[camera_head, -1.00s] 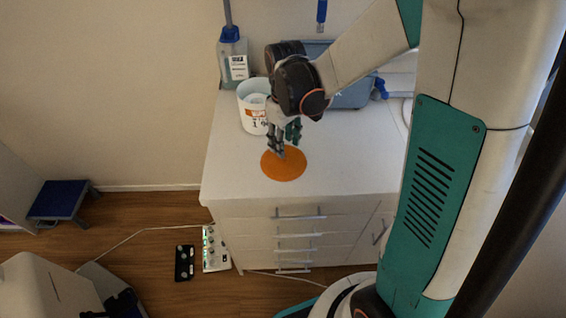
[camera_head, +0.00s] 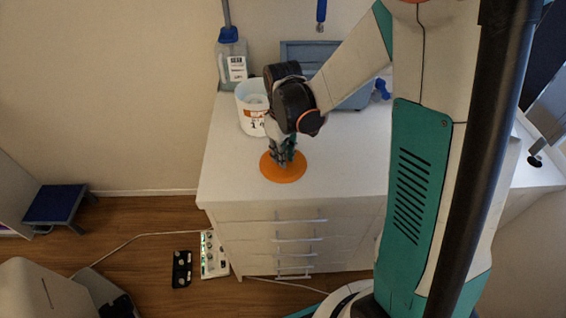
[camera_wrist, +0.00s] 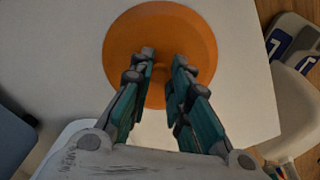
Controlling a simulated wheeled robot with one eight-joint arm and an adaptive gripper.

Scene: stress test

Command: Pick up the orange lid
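The orange lid (camera_head: 283,177) is a round disc lying flat on the white cabinet top, close to its front edge. In the wrist view the lid (camera_wrist: 190,30) fills the upper middle, with a small raised orange knob (camera_wrist: 161,70) near its centre. My gripper (camera_head: 286,160) points down over the middle of the lid. In the wrist view the two fingertips of my gripper (camera_wrist: 163,58) stand apart, one on each side of the knob, with orange showing between them. Whether either fingertip touches the knob is hard to tell.
A white tub (camera_head: 250,117) with a label stands just behind my gripper. A clear blue-capped bottle (camera_head: 231,62) and a blue-grey bin (camera_head: 298,52) stand farther back. The cabinet top (camera_head: 350,160) is clear right of the lid.

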